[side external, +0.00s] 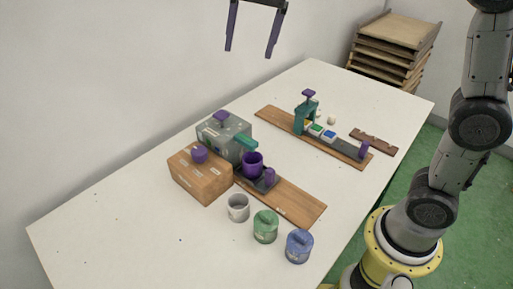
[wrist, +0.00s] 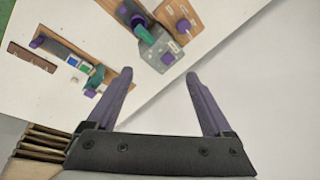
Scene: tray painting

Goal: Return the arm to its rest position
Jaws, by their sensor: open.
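My gripper (side external: 252,46) is high above the far side of the white table, near the top of the side view. Its two purple fingers are wide apart with nothing between them. In the wrist view my gripper (wrist: 158,82) is also open and empty, with the table's edge and pale floor or wall behind it. It touches nothing. Most of my arm between base and gripper is outside the side view.
The white table (side external: 110,235) holds a wooden box (side external: 202,180), a grey machine (side external: 222,138) with a purple cup (side external: 253,163), a white cup (side external: 238,208), a green pot (side external: 265,227) and a blue pot (side external: 299,246). A teal press (side external: 305,118) stands farther back. Stacked trays (side external: 395,45) stand beyond.

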